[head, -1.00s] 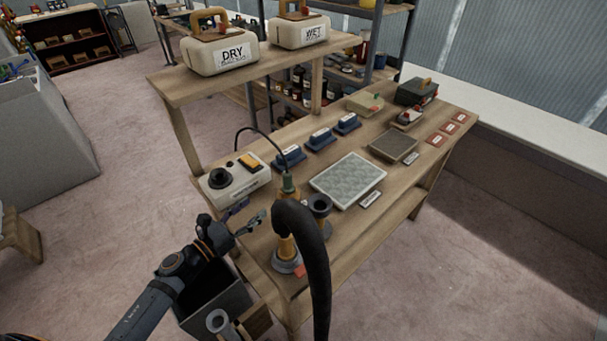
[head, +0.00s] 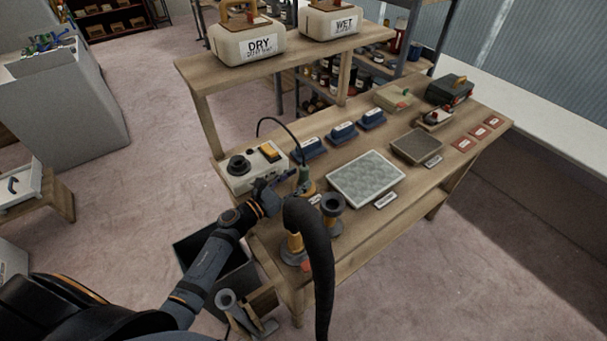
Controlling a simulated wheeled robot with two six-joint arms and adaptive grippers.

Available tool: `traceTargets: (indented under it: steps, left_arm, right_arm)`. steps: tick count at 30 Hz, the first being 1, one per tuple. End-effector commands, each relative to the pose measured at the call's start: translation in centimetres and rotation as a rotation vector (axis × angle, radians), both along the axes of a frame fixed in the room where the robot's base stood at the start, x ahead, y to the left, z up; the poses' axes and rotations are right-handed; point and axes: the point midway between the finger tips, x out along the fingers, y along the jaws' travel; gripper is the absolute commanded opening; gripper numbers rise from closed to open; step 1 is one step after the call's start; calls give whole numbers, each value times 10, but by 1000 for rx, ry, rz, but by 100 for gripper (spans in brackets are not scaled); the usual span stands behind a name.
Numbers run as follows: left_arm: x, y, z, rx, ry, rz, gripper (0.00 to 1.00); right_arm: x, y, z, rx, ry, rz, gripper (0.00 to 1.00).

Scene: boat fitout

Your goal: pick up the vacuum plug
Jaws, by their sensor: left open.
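My left gripper (head: 287,180) is open, just left of the plug. Its fingertips reach close to the plug, and I cannot tell if they touch it. My right gripper is not in view.
A dark funnel-topped stand (head: 333,203) is right of the hose. A grey pad (head: 365,179) and blue blocks (head: 342,132) lie further along the workbench (head: 336,270). A raised shelf (head: 290,57) carries the DRY and WET containers. A dark bin (head: 238,275) is below my left arm.

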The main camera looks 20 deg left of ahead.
Motion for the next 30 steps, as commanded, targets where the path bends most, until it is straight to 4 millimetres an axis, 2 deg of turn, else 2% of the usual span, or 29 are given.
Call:
traceTargets:
  steps: [1,5,13,24,30]
  left_arm:
    - [9,-6,5,-4,-1,0,52]
    - [23,-14,1,-1,0,1,52]
    - [26,-16,-1,1,-1,0,52]
    - [26,-15,-1,1,-1,0,2]
    - [26,-15,-1,1,-1,0,0]
  right_arm:
    - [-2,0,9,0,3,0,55]
    - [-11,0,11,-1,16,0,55]
    - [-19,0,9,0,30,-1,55]
    - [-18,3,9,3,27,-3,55]
    - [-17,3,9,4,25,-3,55]
